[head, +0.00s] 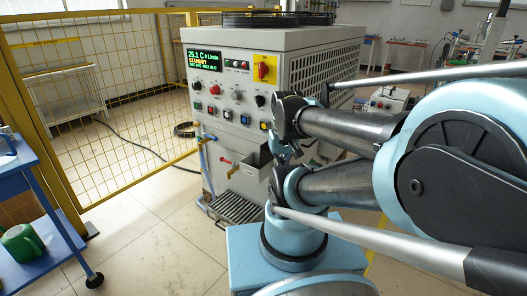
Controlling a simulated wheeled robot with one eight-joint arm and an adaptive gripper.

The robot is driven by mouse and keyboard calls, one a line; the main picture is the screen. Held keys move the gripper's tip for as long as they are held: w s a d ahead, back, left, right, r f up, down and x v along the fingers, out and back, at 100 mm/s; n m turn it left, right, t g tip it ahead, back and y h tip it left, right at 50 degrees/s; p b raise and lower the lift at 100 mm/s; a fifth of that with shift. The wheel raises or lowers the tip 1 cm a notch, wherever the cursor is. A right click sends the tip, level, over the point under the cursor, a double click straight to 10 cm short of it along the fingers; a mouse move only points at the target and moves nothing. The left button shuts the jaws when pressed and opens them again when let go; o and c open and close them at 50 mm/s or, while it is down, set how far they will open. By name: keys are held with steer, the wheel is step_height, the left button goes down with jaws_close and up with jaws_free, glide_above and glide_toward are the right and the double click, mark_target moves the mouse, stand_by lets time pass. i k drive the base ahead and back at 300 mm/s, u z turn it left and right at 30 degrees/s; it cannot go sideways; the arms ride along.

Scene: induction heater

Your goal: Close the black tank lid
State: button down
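The grey induction heater (225,115) stands ahead of me, with a lit display and knobs on its front. On its top, at the upper edge of the head view, lies a flat black round lid-like part (255,19). A second black round part (316,18) is beside it on the right. My arm is folded in front of the heater's right side. The dark end of my gripper (287,150) appears below the heater's top, apart from the black parts; its fingers are unclear.
A yellow mesh fence (110,95) stands left of the heater. Floor at front left is clear.

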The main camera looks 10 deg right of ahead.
mark_target(266, 156)
steer(key=i, duration=0.3)
steer(key=u, duration=0.1)
steer(key=k, duration=1.6)
steer(key=u, duration=0.65)
steer(key=i, duration=1)
steer(key=z, duration=0.05)
